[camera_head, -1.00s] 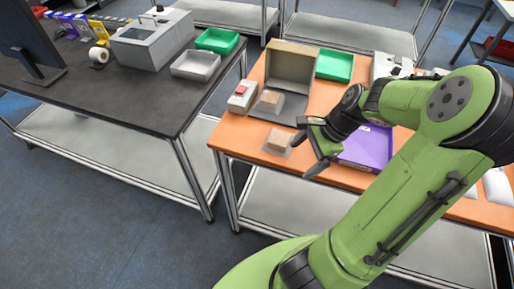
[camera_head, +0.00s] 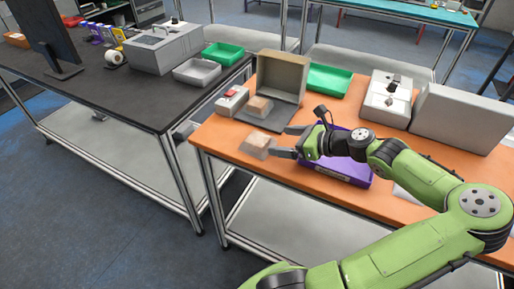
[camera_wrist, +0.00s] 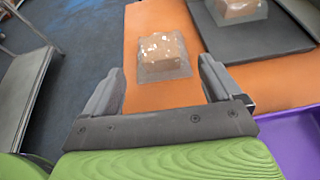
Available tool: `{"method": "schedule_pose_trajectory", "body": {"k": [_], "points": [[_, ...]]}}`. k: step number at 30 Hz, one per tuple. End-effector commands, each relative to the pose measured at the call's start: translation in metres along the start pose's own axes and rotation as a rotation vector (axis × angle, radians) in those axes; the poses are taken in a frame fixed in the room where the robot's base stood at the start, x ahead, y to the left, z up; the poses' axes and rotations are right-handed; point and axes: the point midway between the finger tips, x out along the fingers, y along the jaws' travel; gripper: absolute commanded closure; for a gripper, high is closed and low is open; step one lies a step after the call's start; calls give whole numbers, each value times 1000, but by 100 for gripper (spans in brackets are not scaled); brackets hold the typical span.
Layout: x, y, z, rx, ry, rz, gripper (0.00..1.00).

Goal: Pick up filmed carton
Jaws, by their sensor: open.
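A filmed carton (camera_head: 257,146), a small brown box in clear film, lies on the orange table near its front left edge. It also shows in the wrist view (camera_wrist: 163,54), just beyond and between the fingertips. A second filmed carton (camera_head: 260,106) sits on the dark grey plate of an open grey box; part of it shows at the top of the wrist view (camera_wrist: 237,9). My gripper (camera_head: 283,142) is open and empty, just right of the front carton in the head view. In the wrist view its two fingers (camera_wrist: 160,82) stand wide apart and the carton is not between them.
A purple tray (camera_head: 345,172) lies under my arm. The grey box (camera_head: 284,74) and its dark plate (camera_head: 279,120) stand behind the carton. A white device with a red top (camera_head: 232,101) and a green tray (camera_head: 329,79) are nearby. The orange table's left edge is close to the front carton.

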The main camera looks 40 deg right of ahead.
Motion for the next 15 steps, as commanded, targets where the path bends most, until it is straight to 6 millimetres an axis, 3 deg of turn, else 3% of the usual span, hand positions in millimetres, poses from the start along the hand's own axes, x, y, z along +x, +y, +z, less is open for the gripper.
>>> {"method": "schedule_pose_trajectory", "body": {"k": [12,15], "points": [[68,1,-2,-3,0,4,8],[74,0,-1,-1,1,0,8]]}}
